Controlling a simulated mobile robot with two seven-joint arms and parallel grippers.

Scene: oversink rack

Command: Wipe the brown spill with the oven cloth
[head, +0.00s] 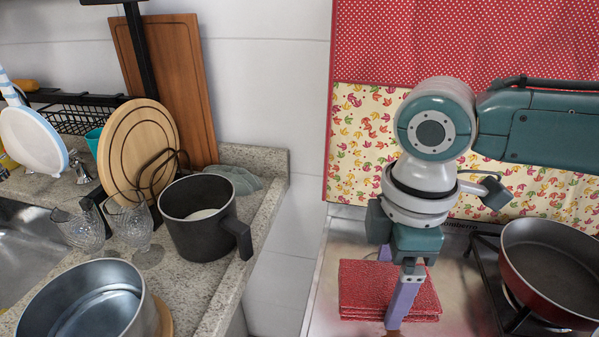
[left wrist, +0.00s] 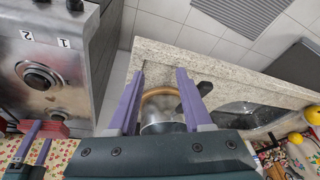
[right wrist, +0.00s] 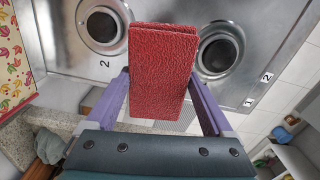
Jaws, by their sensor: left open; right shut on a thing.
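The oven cloth is a thick, folded red cloth (head: 360,288) over the metal stove top in the head view. My right gripper (head: 400,298) is shut on it, fingers pointing down. The right wrist view shows the cloth (right wrist: 163,70) between the purple fingers. In the left wrist view the cloth (left wrist: 54,129) shows at the lower left. My left gripper (left wrist: 157,75) is open and empty, seen only in its own wrist view, above the counter edge. I cannot clearly make out the brown spill; the arm and cloth may hide it.
A red frying pan (head: 552,262) stands on the burner at right. A dark pot (head: 200,235), glasses (head: 130,220) and a metal pot (head: 85,305) crowd the left counter (head: 262,195). A gap separates counter and stove. A patterned panel (head: 365,135) stands behind the stove.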

